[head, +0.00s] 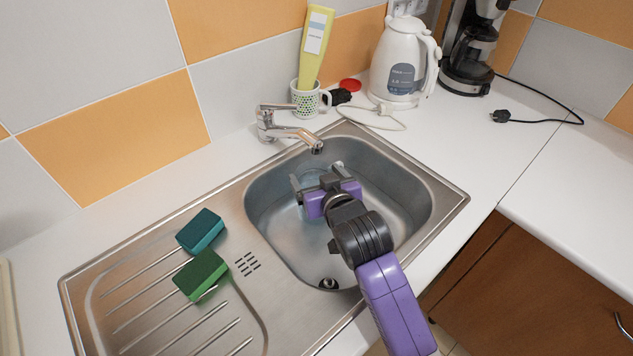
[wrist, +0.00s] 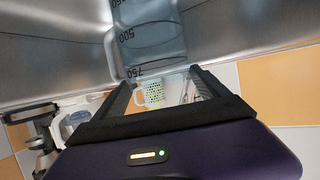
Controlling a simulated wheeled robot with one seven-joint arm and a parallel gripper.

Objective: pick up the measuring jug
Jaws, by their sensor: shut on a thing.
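The measuring jug (wrist: 150,42) is clear, with dark marks that include 500 and 750. It fills the top middle of the wrist view, between and beyond my gripper's fingers. In the head view my gripper (head: 316,176) is down inside the sink basin, near its back wall. There the jug is see-through and mostly hidden by my gripper, so its outline is hard to make out. My gripper is shut on the jug, with a dark finger on each side in the wrist view (wrist: 160,78). I cannot tell whether the jug touches the basin floor.
The steel sink (head: 452,197) surrounds my gripper, and the tap (head: 290,132) reaches over its back edge. A teal sponge (head: 201,231) and a green sponge (head: 201,275) lie on the drainboard. A patterned mug (head: 307,100), white kettle (head: 401,55) and coffee maker (head: 470,50) stand behind.

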